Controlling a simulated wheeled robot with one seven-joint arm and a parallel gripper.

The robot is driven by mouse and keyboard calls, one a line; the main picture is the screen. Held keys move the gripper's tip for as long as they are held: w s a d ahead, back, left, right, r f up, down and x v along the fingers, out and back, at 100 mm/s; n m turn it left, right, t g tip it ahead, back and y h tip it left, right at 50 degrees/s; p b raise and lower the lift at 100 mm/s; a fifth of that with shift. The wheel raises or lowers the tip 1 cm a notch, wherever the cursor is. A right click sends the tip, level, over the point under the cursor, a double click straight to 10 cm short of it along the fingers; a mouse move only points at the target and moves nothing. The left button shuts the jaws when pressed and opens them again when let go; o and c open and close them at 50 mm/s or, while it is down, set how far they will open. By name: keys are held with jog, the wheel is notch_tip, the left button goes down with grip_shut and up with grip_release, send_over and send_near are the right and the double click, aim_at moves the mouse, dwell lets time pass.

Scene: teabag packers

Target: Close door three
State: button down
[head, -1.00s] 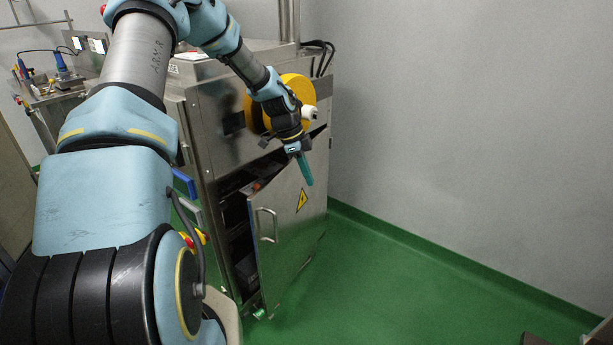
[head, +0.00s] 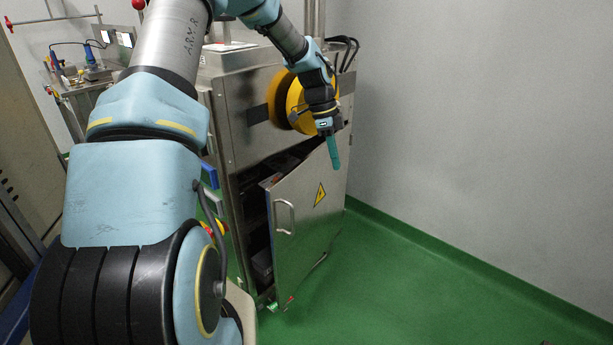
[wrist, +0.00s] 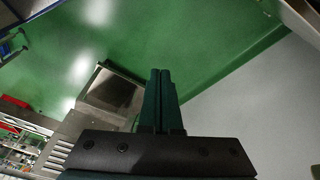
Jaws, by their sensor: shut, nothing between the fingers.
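The steel cabinet door (head: 312,215) carries a yellow warning triangle and a bar handle (head: 285,217). In the head view it stands partly open, swung out from the machine (head: 240,130), with a dark gap along its left and top edges. No number shows on the door. My gripper (head: 335,165) points down in front of the door's upper right part, and I cannot tell whether it touches. In the wrist view its two green fingers (wrist: 160,85) lie together with nothing between them.
Yellow discs (head: 298,103) are on the machine's front just above the door. A grey wall (head: 460,110) stands at the right. Green floor (head: 400,290) is clear in front of the door. A bench (head: 85,90) with tools is at the far left.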

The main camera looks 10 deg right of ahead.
jog(key=s+a+f+m+t+y+b, duration=0.1)
jog(key=s+a+f+y, duration=0.45)
jog(key=f, duration=0.55)
jog(key=s+a+f+m+y+b, duration=0.1)
jog(key=s+a+f+y, duration=0.1)
jog(key=s+f+y, duration=0.6)
jog(key=m+t+y, duration=0.2)
jog(key=t+y, duration=0.1)
jog(key=t, duration=1)
send_near(278, 190)
jog(key=p+x, duration=0.2)
jog(key=x, duration=0.5)
